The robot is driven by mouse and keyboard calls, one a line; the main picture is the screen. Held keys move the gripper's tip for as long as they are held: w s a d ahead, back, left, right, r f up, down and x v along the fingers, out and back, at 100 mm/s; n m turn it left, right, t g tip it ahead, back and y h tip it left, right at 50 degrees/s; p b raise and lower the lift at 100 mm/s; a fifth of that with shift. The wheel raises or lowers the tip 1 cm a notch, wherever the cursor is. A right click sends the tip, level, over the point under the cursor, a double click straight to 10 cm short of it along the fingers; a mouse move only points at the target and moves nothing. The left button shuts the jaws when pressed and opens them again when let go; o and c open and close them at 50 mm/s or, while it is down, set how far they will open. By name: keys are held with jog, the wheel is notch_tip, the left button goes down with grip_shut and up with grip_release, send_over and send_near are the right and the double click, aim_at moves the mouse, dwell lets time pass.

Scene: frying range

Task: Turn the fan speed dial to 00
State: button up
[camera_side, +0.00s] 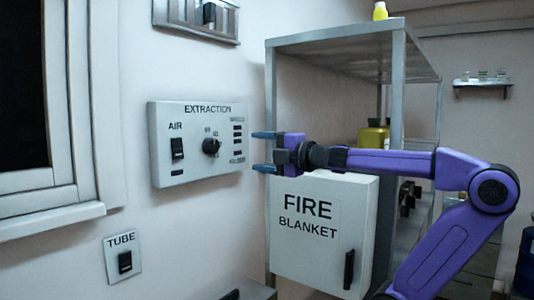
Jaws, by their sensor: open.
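The fan speed dial (211,146) is a round black knob on the grey wall panel labelled EXTRACTION (197,175). Small marks stand at its upper left and upper edge, too small to read for certain, and I cannot tell which mark the dial points at. My gripper (264,151) is open and empty, its two fingers pointing left toward the panel. It is to the right of the dial and apart from it, at about the same height.
An AIR switch (177,149) sits left of the dial on the same panel. A FIRE BLANKET box (310,245) stands below my gripper. A metal shelf (350,40) rises behind my gripper. A TUBE switch (124,261) is low on the left wall.

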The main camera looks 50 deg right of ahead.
jog(key=shift+s, duration=0.6)
jog(key=s+a+f+m+g+y, duration=0.1)
jog(key=s+a+f+m+g, duration=0.35)
jog(key=f, duration=0.65)
jog(key=s+a+f+m+g+y, duration=0.1)
jog(key=s+a+f+g, duration=0.1)
jog(key=a+f+g, duration=0.6)
jog(key=s+f+g, duration=0.2)
jog(key=s+f, duration=0.4)
jog(key=s, duration=0.4)
jog(key=s+f+g+h, duration=0.1)
jog(key=s+f+g, duration=0.2)
jog(key=s+f, duration=0.4)
jog(key=s, duration=0.4)
jog(key=shift+a+f+h, duration=0.2)
jog(key=shift+a+h, duration=0.1)
jog(key=shift+a, duration=0.1)
